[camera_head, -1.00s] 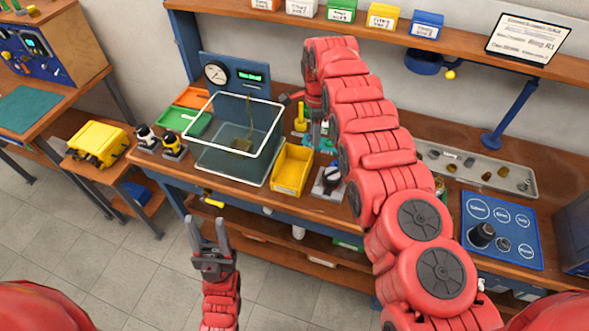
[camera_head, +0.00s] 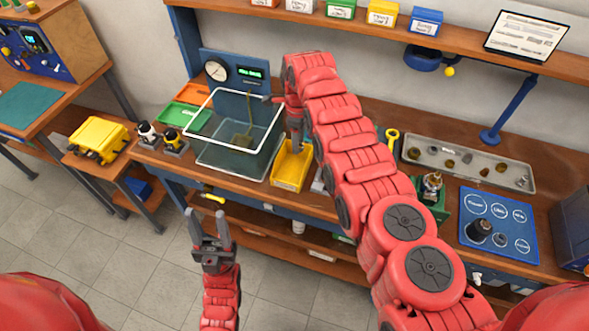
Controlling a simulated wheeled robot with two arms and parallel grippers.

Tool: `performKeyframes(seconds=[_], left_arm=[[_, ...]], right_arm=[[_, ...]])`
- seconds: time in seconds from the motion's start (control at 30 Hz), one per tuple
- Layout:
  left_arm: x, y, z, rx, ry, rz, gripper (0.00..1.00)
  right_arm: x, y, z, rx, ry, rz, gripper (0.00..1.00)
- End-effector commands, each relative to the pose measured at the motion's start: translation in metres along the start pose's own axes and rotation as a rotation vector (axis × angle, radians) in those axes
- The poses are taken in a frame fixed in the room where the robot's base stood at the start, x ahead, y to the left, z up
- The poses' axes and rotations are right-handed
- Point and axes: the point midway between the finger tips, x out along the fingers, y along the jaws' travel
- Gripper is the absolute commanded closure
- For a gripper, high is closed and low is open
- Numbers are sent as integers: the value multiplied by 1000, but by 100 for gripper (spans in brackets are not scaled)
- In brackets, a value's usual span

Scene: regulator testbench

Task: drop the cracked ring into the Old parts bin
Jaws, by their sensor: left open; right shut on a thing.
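My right gripper (camera_head: 295,143) hangs jaws-down over the back of the open yellow bin (camera_head: 287,182) on the bench. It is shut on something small. The cracked ring cannot be made out; the held piece is too small and partly hidden by my arm. No lettering can be read on the yellow bin, so I cannot tell whether it is the Old parts bin. My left gripper (camera_head: 207,226) is open and empty, pointing up over the floor in front of the bench.
A clear tank (camera_head: 217,162) with a white rim stands left of the yellow bin. A gauge panel (camera_head: 228,80) is behind it. A grey parts tray (camera_head: 420,160), a green box (camera_head: 437,212) and a blue mat (camera_head: 512,246) lie right of my arm. Labelled bins line the shelf.

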Motion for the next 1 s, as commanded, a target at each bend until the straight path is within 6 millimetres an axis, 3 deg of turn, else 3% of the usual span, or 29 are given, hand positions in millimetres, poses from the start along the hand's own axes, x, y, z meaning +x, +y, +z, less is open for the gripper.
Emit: performKeyframes(seconds=[0.03, 0.27, 0.6, 0.63, 0.7, 0.83, 1.0], left_arm=[[-9, 0, 2, 0, 0, 0, 50], [-34, 2, 6, 0, 0, 0, 50], [-37, 2, 6, 0, 0, 0, 50], [-37, 2, 6, 0, 0, 0, 50], [-37, 2, 6, 0, 0, 0, 50], [-37, 2, 6, 0, 0, 0, 50], [-37, 2, 6, 0, 0, 0, 50]], right_arm=[[12, 0, 0, 0, 1, 2, 99], [40, 0, 0, -1, 0, 1, 99], [43, 0, 0, -1, 0, 0, 99], [43, 0, 0, -1, 0, 0, 57], [43, 0, 0, -2, 0, 0, 44], [43, 0, 0, -2, 0, 0, 24], [43, 0, 0, -2, 0, 0, 24]])
